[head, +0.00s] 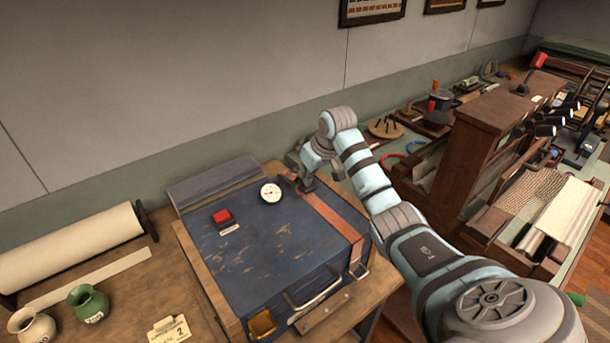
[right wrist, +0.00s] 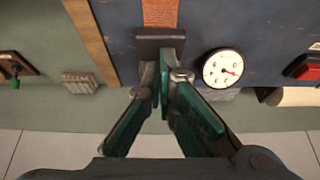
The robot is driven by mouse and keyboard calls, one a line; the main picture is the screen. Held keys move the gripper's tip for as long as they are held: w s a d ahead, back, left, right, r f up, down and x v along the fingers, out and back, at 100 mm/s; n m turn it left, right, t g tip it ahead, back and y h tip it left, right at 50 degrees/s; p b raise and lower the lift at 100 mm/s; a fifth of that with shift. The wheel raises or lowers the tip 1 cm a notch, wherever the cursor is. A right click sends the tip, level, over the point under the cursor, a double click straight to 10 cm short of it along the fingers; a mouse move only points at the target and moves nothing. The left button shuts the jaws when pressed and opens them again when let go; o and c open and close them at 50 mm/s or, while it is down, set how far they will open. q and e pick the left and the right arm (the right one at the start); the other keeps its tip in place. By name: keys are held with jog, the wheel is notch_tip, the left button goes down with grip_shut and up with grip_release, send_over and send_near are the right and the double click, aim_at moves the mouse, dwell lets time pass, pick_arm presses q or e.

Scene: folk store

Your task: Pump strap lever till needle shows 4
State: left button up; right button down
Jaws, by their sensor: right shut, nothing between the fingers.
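A blue, worn case (head: 285,245) lies on the wooden table. A red-brown strap (head: 334,217) runs across its right part and also shows in the right wrist view (right wrist: 160,12). A dark metal piece (right wrist: 150,44), seemingly the strap lever's, sits at the strap's end. A white round gauge (head: 271,192) is left of the strap. In the right wrist view the gauge (right wrist: 222,68) has a red needle, but its numbers are too small to read. My right gripper (head: 306,182) is shut and empty at the metal piece; I cannot tell whether it touches. My left gripper is out of view.
A red button (head: 222,216) is on the case's left part. A paper roll (head: 75,245), a green jar (head: 88,302) and a number 2 card (head: 170,330) lie left of the case. A wooden rack (head: 500,130) stands to the right, near my right arm. The wall is close behind.

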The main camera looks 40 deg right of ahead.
notch_tip(320, 180, up, 3)
jog(key=shift+f+p, duration=0.1)
jog(key=shift+p, duration=1.15)
notch_tip(320, 180, up, 6)
jog(key=shift+b, duration=0.35)
